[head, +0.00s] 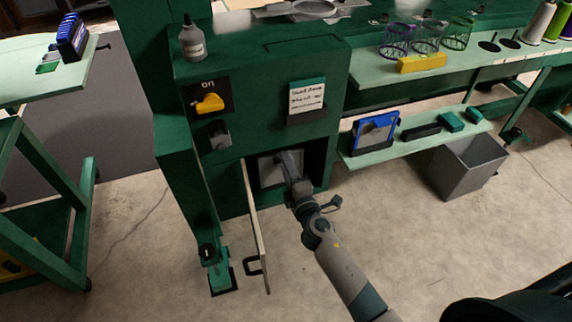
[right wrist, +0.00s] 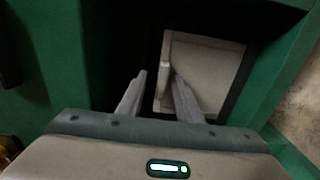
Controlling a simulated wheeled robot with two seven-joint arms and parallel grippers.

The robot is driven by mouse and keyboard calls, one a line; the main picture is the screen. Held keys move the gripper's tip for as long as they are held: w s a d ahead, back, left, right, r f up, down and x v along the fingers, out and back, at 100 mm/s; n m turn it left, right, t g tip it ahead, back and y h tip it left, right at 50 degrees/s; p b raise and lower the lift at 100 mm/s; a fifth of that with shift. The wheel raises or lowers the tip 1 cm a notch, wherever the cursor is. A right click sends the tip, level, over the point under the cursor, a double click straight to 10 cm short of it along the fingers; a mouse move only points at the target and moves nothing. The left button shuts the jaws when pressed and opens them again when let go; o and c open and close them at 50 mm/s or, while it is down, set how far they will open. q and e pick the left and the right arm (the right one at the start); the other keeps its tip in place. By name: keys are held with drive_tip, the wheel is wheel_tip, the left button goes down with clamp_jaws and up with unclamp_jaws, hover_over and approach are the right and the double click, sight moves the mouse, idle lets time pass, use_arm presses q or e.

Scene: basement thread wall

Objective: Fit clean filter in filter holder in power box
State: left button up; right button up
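The green power box (head: 262,135) stands in the middle of the head view, its low compartment open with the pale door (head: 254,225) swung out. Inside is a light grey square panel (head: 267,170) with an upright tab, also in the right wrist view (right wrist: 215,75); I cannot tell whether it is the filter or part of the holder. My right gripper (head: 290,158) reaches into the compartment. Its fingers (right wrist: 158,76) are open, the tab between their tips, with a gap at the left finger. A blue-framed filter (head: 375,133) stands on the lower right shelf. My left gripper is out of view.
The yellow switch (head: 209,103) is above the compartment, under an "on" label. A grey bin (head: 467,165) stands on the floor at right. Several blue items (head: 72,36) sit on the left cart. The open door is close left of my right arm.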

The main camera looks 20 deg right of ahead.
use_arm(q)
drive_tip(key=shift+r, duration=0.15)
